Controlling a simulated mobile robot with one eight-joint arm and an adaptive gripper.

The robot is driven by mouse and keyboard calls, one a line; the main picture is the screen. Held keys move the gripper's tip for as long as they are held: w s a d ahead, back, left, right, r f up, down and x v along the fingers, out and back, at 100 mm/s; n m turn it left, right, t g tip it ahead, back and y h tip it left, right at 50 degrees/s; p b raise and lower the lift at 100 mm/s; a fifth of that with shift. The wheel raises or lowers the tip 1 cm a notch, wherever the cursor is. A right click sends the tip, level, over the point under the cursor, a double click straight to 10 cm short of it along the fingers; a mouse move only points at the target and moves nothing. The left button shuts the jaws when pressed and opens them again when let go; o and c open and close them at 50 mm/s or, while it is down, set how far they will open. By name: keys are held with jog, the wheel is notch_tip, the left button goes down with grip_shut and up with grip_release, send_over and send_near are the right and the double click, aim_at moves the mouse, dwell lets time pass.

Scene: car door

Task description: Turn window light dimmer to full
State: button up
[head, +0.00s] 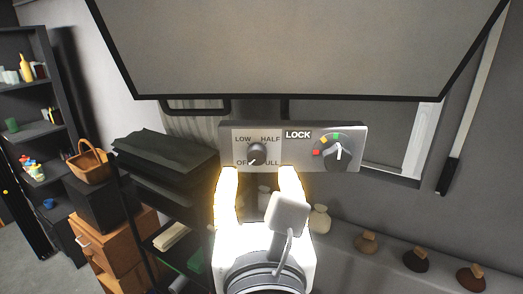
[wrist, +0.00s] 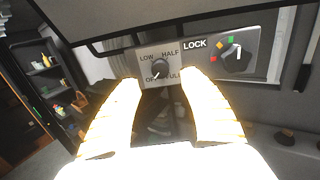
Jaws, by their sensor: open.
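The window light dimmer is a dark round knob (head: 257,154) on a light plate marked LOW, HALF, OFF and FULL, at the left of a grey panel (head: 225,131). Its white pointer points down-left, toward OFF. The dimmer knob also shows in the wrist view (wrist: 160,69). My gripper (head: 260,172) is open and brightly lit. In the head view its fingertips are just below the plate, one on each side of the knob and partly over the OFF and FULL labels. In the wrist view my gripper (wrist: 158,78) has nothing between its fingers, and the knob sits just above the gap.
A LOCK knob (head: 337,152) with red, yellow and green marks is on the same panel, to the right. A large dark-framed board (head: 300,50) hangs above. A shelf with a basket (head: 88,162) stands left. Several small pouches (head: 366,242) lie on a ledge lower right.

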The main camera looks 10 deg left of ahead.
aim_at(257, 157)
jog(key=w, duration=0.3)
jog(key=w+a, duration=0.1)
jog(key=w, duration=0.2)
jog(key=shift+w+a+p, duration=0.1)
jog(key=shift+w+p, duration=0.05)
jog(key=shift+p, duration=0.25)
jog(key=shift+c, duration=0.2)
grip_shut()
